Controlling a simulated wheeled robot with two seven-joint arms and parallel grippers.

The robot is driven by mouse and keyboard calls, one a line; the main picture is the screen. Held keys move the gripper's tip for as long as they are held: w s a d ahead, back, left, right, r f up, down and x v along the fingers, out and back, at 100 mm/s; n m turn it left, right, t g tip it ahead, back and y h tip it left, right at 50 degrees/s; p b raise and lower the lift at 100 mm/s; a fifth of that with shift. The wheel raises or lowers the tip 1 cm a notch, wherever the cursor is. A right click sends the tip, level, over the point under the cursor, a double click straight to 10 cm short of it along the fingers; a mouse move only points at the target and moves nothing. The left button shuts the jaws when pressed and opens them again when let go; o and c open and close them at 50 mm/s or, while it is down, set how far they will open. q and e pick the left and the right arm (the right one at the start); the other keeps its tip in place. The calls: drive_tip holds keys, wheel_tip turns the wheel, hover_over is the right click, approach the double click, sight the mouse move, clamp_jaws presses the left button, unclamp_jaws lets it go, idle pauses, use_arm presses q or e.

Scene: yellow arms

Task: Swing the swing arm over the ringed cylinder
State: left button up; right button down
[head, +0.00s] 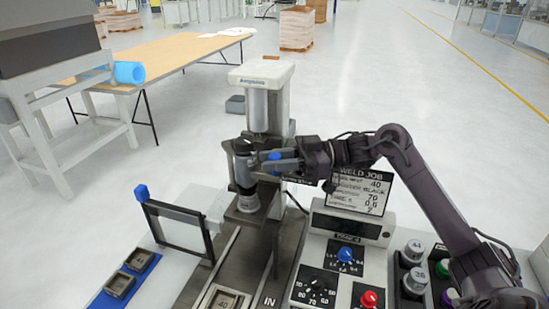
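A dark grey cylinder with ring-like bands (245,172) stands upright on the ledge of the press, below its light metal ram (264,112). My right gripper (277,162) reaches in from the right beside this cylinder. A small blue knob (273,155) shows at its fingertips. I cannot tell whether the fingers are closed on the knob or only next to it. A grey bar by the fingertips may be part of the swing arm; the fingers hide much of it. My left gripper is not in view.
A framed panel with a blue knob (141,192) stands left of the press. A control box (347,227) with dials and a weld job sign (361,190) is on the right. Labelled cylinders (413,252) sit in a rack further right. A blue tray (123,284) is at lower left.

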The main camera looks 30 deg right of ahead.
idle(0.4)
drive_tip(key=c, duration=1.6)
unclamp_jaws()
drive_tip(key=shift+r, duration=0.1)
drive_tip(key=shift+o, duration=0.6)
drive_tip(key=shift+d, duration=0.15)
